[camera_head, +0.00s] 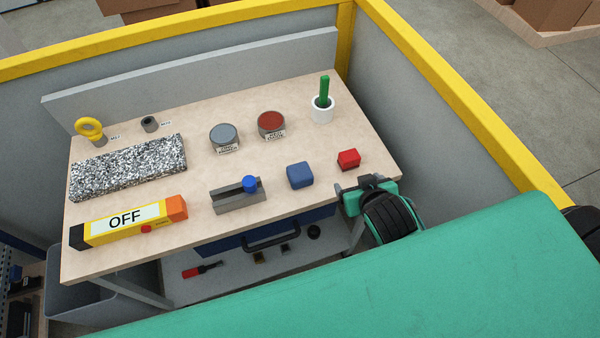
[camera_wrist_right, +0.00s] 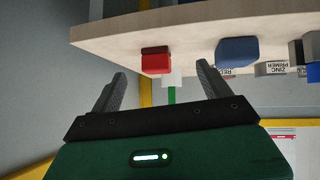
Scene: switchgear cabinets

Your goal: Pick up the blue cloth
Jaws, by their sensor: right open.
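The blue cloth (camera_head: 300,175) looks like a small, rounded blue block. It lies on the workbench (camera_head: 215,180) near its front edge, between a grey metal block and a red block. In the right wrist view the blue cloth (camera_wrist_right: 237,51) is at upper right, outside the gap between the fingers. My right gripper (camera_head: 365,182) is at the bench's front right edge, to the right of the cloth and apart from it. Its fingers (camera_wrist_right: 160,88) are spread and empty, pointing toward the bench. My left gripper is not in view.
The red block (camera_head: 349,159) is nearest my right gripper. A grey block with a blue knob (camera_head: 238,195) lies left of the cloth. Two tins (camera_head: 224,138) and a white cup (camera_head: 322,109) stand behind. A yellow OFF device (camera_head: 130,221) lies front left. Yellow-topped walls enclose the bench.

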